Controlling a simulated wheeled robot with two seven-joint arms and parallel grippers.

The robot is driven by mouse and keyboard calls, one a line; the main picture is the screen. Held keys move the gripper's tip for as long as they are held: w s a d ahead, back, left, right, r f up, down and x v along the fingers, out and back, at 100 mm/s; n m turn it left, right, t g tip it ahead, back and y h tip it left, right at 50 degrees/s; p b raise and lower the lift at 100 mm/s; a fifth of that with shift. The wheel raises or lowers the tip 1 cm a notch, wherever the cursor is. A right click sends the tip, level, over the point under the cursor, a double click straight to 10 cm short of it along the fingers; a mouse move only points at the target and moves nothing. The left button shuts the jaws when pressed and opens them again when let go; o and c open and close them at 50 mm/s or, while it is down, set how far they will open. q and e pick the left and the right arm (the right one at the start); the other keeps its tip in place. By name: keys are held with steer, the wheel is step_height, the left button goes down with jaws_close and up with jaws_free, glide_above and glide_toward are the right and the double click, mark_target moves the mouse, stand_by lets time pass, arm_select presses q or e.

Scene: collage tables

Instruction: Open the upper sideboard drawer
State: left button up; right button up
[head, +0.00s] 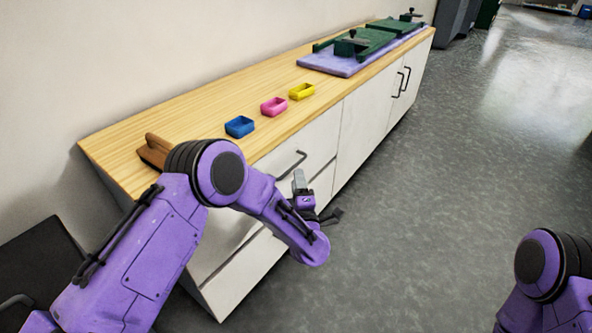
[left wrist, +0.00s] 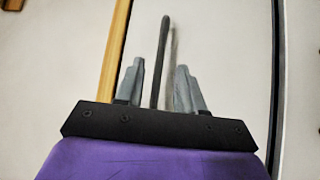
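The sideboard (head: 336,126) is white with a wooden top. Its upper drawer (head: 318,140) has a pale front that looks flush with the cabinet. A dark bar handle (head: 291,164) is on this front, partly hidden behind my arm. My left gripper (head: 300,182) is just in front of the drawer front. In the left wrist view the gripper (left wrist: 158,78) is open, its grey fingers on either side of the handle (left wrist: 164,45), with gaps visible. Contact with the handle cannot be made out. My right gripper is out of view; only part of the right arm shows at lower right.
On the top stand a blue tray (head: 239,126), a pink tray (head: 273,106), a yellow tray (head: 302,91) and a wooden item (head: 153,150). Green equipment (head: 365,42) lies on a purple mat (head: 340,68) farther back. A lower drawer is below. Grey floor (head: 430,190) to the right is clear.

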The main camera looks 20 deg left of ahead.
arm_select(q)
steer(key=x, duration=0.5)
steer(key=shift+w+b, duration=0.1)
steer(key=shift+b, duration=0.25)
jaws_close()
